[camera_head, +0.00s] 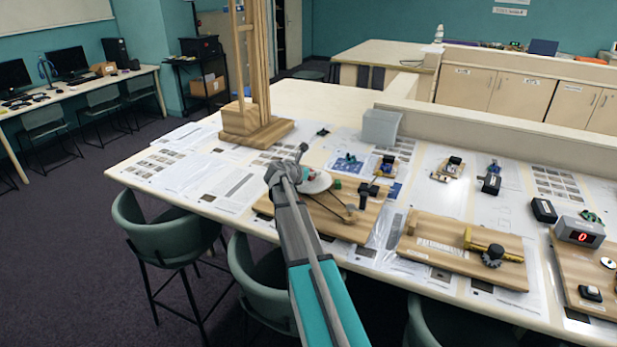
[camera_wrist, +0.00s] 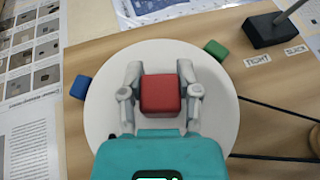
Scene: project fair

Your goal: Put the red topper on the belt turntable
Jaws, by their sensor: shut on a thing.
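The red topper (camera_wrist: 161,95), a small red block, sits between the two fingers of my gripper (camera_wrist: 161,88) in the wrist view. My gripper is shut on it. Both are over the white disc of the belt turntable (camera_wrist: 205,148). I cannot tell whether the block touches the disc. In the head view the turntable (camera_head: 318,184) shows as a pale disc on a wooden board, partly hidden by my arm. The red block is hardly visible there.
A blue block (camera_wrist: 80,87) and a green block (camera_wrist: 215,49) lie at the disc's edge. A dark-based post (camera_wrist: 270,30) stands at upper right, and a dark belt runs right from the disc. Another wooden board (camera_head: 440,254) with a brass-coloured part lies to the right.

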